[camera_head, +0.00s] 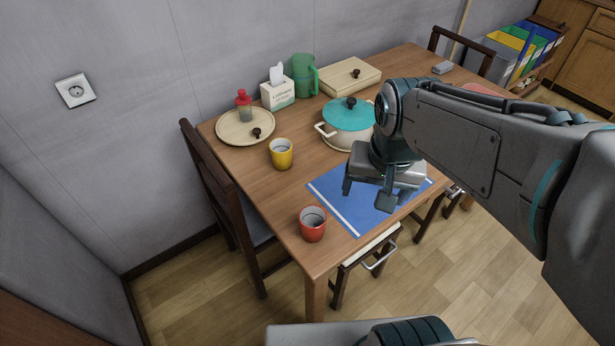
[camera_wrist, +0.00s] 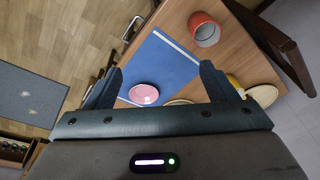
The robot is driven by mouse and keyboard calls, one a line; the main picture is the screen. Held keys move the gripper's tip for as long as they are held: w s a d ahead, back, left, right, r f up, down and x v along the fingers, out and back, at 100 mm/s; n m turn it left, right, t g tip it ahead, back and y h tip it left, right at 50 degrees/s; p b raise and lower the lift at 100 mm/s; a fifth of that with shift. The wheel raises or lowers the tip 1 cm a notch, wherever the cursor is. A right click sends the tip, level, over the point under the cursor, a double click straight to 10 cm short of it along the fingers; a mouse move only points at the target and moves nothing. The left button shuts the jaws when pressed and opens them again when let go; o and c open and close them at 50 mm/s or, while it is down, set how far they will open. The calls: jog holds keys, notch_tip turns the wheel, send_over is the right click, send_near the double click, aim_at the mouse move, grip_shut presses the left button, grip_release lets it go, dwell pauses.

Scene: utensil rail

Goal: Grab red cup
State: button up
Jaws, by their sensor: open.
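The red cup (camera_head: 312,226) stands upright near the table's front left corner, left of the blue mat (camera_head: 340,207). Its inside looks grey. In the wrist view the red cup (camera_wrist: 206,36) is at the upper right, beyond the fingertips and beside the mat's corner. My gripper (camera_head: 378,196) hangs above the blue mat, to the right of the cup and apart from it.
A yellow cup (camera_head: 282,155) stands behind the red cup. A pot with a teal lid (camera_head: 347,113), a round wooden board (camera_head: 231,131) and a tissue box (camera_head: 279,95) are further back. A chair (camera_head: 218,184) stands at the table's left edge. A pink dish (camera_wrist: 144,94) shows in the wrist view.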

jog(key=w+a+f+m+g+b, duration=0.2)
jog(key=w+a+f+m+b, duration=0.5)
jog(key=w+a+f, duration=0.3)
jog(key=b, duration=0.2)
send_near(313, 221)
jog(key=shift+s+a+f+m, duration=0.15)
jog(key=shift+s+a+f, duration=0.1)
jog(key=shift+s, duration=0.3)
jog(key=shift+s+a+f+m, duration=0.15)
jog(key=shift+s+a+f, duration=0.1)
jog(key=shift+s, duration=0.25)
jog(key=f, duration=0.5)
jog(key=shift+d+f+b, duration=0.15)
jog(key=shift+d+b, duration=0.05)
jog(key=shift+b, duration=0.15)
jog(key=c, duration=1.1)
